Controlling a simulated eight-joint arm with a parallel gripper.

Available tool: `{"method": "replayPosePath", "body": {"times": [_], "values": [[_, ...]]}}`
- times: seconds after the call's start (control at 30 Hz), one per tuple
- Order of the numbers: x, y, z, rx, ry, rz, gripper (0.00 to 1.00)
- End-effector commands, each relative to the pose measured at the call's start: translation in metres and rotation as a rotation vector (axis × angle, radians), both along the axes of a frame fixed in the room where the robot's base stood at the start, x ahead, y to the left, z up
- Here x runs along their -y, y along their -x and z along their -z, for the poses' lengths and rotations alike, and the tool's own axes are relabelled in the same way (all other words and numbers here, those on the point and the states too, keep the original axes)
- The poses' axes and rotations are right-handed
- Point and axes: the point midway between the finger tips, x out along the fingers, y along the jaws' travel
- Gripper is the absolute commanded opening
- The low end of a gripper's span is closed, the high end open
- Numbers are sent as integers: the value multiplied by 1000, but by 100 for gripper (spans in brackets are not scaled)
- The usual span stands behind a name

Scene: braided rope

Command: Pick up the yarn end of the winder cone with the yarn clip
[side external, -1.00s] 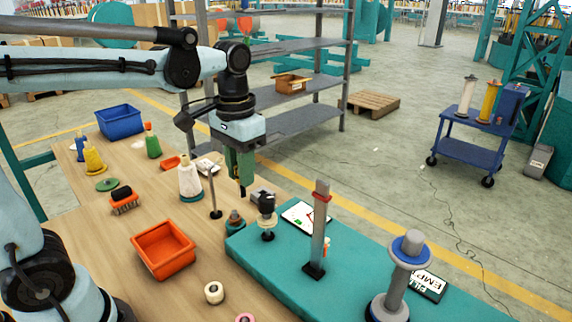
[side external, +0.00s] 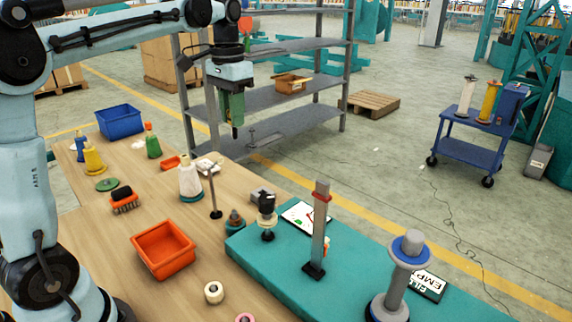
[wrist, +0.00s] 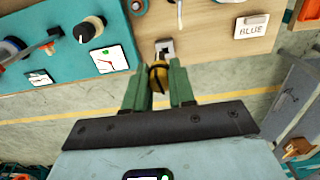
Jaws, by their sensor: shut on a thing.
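My gripper (side external: 232,110) is raised above the table's far edge, with its green fingers pointing down. In the wrist view, the fingers (wrist: 160,88) are shut on a small yellow-orange piece with a black band, which looks like the yarn clip (wrist: 158,75). A dark tip shows below the fingers in the side view. A white cone of yarn (side external: 190,180), which looks like the winder cone, stands upright on the table, below and left of my gripper and apart from it. A thin dark post (side external: 213,193) stands beside it. I cannot make out the yarn end.
An orange bin (side external: 163,250), a blue bin (side external: 120,122) and several small spools stand on the table. A teal mat (side external: 345,285) carries a tall post (side external: 319,225) and a spool stand (side external: 403,270). Shelving (side external: 300,45) stands behind.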

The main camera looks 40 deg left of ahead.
Motion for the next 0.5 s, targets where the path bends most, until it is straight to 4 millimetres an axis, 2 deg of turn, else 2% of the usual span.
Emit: {"method": "replayPosePath", "body": {"times": [0.03, 0.2, 0.43, 0.5], "values": [[-20, -7, 1, 0, 0, -8, 0], [-70, -18, 5, 0, -1, -6, 0], [-121, -22, 13, 0, -2, -4, 0], [-120, -23, 23, 0, -2, 2, 0]]}}
